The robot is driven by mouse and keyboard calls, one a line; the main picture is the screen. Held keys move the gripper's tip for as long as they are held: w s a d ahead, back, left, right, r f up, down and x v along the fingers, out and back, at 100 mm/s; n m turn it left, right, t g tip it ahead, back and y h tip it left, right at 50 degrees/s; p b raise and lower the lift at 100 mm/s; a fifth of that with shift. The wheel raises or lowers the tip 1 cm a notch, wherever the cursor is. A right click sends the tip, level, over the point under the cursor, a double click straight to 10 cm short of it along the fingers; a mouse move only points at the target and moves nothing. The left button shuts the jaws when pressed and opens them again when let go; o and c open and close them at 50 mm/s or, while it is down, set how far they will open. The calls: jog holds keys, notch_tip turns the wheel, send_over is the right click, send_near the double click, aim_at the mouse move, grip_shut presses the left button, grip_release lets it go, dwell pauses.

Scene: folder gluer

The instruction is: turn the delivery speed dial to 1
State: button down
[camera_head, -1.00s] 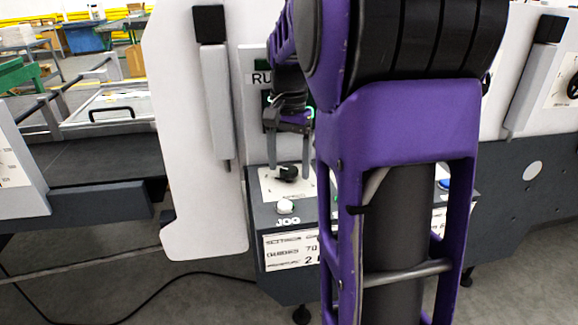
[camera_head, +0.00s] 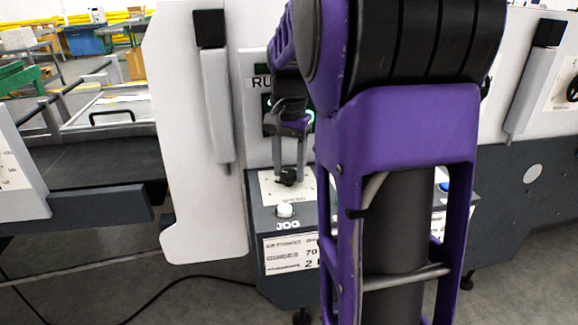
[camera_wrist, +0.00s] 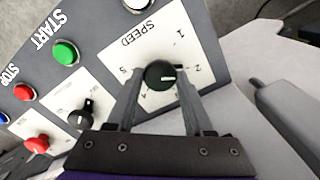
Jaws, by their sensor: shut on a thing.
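The delivery speed dial (camera_wrist: 160,75) is a round black knob on a white plate (camera_wrist: 140,48) printed SPEED, with numbers around it. Its white pointer line points to the right in the wrist view, close to the 2; the 1 is further up. My gripper (camera_wrist: 159,84) is shut on the dial, with one finger on each side of it. In the head view the dial (camera_head: 289,176) is partly hidden by the fingertips of my gripper (camera_head: 288,172), which reaches down to it from above.
A white JOG button (camera_head: 285,209) sits just in front of the speed plate. The wrist view shows a green START button (camera_wrist: 66,52), a red button (camera_wrist: 25,92), a black knob (camera_wrist: 80,115) and a red knob (camera_wrist: 37,145) nearby. A pale guard panel (camera_head: 200,130) stands left of the box.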

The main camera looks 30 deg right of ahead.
aim_at(289, 173)
jog(key=shift+r+n, duration=0.1)
jog(key=shift+n, duration=0.3)
jog(key=n+p, duration=0.3)
jog(key=n, duration=0.1)
jog(key=shift+r+n, duration=0.1)
jog(key=shift+n, duration=0.2)
jog(key=n+p, duration=0.2)
jog(key=n, duration=0.4)
jog(key=shift+n, duration=0.3)
jog(key=shift+c, duration=1.4)
grip_release()
notch_tip(289, 173, up, 17)
jog(key=p, duration=0.3)
